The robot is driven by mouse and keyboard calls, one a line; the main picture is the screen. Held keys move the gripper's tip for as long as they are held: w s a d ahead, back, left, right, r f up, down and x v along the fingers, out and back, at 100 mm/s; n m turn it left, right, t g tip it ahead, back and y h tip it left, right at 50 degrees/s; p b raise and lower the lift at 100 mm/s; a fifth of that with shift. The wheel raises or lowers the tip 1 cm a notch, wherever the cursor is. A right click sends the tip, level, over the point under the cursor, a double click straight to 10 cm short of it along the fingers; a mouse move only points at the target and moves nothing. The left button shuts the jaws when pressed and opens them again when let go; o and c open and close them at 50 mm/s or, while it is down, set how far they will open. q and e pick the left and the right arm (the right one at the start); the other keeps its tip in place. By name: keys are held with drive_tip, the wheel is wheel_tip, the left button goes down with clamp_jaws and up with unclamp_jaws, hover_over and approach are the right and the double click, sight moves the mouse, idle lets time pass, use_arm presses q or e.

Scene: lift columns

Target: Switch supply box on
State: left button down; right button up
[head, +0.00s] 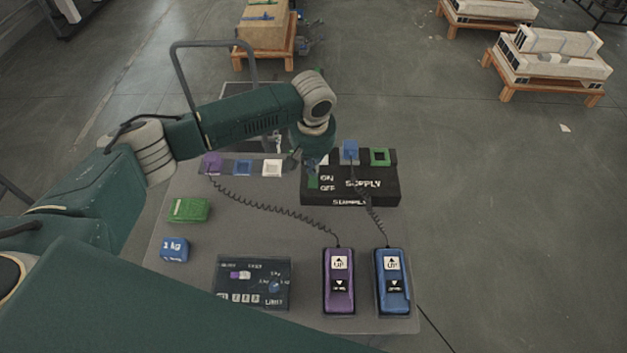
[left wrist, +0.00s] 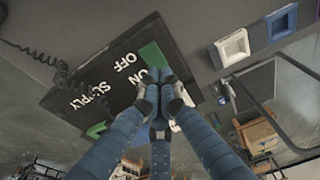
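The black supply box (head: 372,192) stands at the back right of the grey panel, with white SUPPLY, ON and OFF lettering. A green patch (head: 313,181) is beside ON and OFF at its left end. My left gripper (head: 303,163) is above this left end, in front of part of the box. In the left wrist view, the box (left wrist: 98,90) lies under my left gripper (left wrist: 160,77). Its fingertips are together over the green patch (left wrist: 153,54), beside ON. Whether they touch it I cannot tell. The fingers hide part of the patch. My right gripper is not in view.
Purple (head: 338,281) and blue (head: 393,281) pendants lie at the front right on coiled cables. A dark control box (head: 252,284), a green block (head: 188,210) and a blue weight (head: 174,248) are also on the panel (head: 275,232). A tall grey rail (head: 183,80) stands behind.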

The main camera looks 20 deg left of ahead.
sight(313, 178)
use_arm(q)
drive_tip(key=shift+f, duration=0.15)
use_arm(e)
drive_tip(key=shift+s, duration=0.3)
use_arm(q)
drive_tip(key=shift+f, duration=0.85)
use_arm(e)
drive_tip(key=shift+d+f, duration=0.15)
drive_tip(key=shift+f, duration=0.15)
use_arm(q)
drive_tip(key=shift+s+f+b, duration=0.15)
drive_tip(key=shift+b, duration=0.15)
wheel_tip(313, 178, up, 2)
drive_tip(key=shift+p, duration=1.2)
wheel_tip(313, 178, up, 5)
drive_tip(key=p, duration=0.6)
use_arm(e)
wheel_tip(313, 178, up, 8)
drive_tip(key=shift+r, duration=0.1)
